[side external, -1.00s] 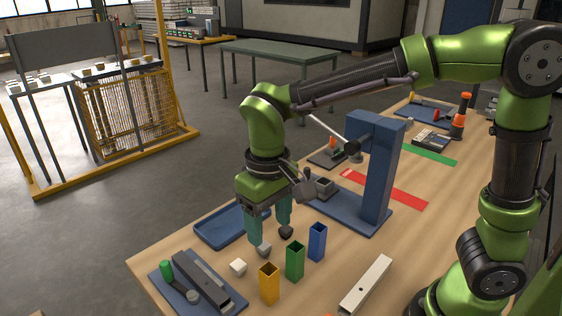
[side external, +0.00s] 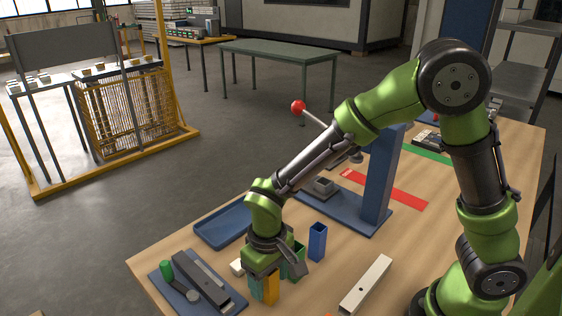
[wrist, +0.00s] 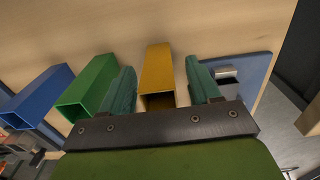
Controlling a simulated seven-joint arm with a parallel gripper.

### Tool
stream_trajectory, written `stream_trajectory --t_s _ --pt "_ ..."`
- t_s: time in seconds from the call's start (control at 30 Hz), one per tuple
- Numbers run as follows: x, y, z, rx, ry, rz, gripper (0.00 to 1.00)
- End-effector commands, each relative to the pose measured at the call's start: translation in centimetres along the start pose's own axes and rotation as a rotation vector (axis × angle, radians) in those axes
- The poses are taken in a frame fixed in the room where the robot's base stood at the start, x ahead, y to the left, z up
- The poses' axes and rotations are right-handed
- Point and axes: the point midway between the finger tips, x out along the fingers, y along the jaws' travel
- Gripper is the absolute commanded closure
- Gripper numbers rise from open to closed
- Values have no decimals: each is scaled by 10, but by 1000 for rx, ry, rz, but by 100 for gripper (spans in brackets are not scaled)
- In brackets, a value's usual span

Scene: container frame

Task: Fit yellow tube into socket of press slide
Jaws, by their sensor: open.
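The yellow tube (side external: 271,287) is an upright, hollow square tube standing on the table near its front edge. In the wrist view, the yellow tube (wrist: 157,68) is between the two teal fingers of my gripper (wrist: 161,80), with a gap on each side. My gripper is open, low over the tube, and partly hides it in the side view. The blue press (side external: 378,180) stands farther back. A grey block with a square opening, which looks like the slide socket (side external: 323,187), sits on its base, and the opening looks empty.
A green tube (wrist: 90,86) and a blue tube (side external: 317,242) stand beside the yellow one, the green close to a finger. A small white block (side external: 237,268), a blue tray (side external: 222,226), a clamp fixture (side external: 195,284) and a pale bar (side external: 366,284) are around. The press lever (side external: 312,115) sticks up.

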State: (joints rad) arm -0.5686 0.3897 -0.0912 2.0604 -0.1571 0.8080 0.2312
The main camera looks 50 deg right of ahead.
Motion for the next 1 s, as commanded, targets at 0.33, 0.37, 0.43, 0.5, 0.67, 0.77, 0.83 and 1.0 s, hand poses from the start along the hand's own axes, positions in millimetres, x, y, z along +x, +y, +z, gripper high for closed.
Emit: stream_trajectory --t_s 0.33,0.37,0.43,0.5,0.67,0.77,0.83,1.0 --pt "12 0 0 1 1 -1 38" --pt "12 0 0 1 1 -1 40" --pt "12 0 0 1 1 -1 51" --pt "12 0 0 1 1 -1 61" --pt "12 0 0 1 1 -1 86" --pt "12 0 0 1 1 -1 95" --pt "12 0 0 1 1 -1 95" --pt "7 0 -1 0 3 -2 95"
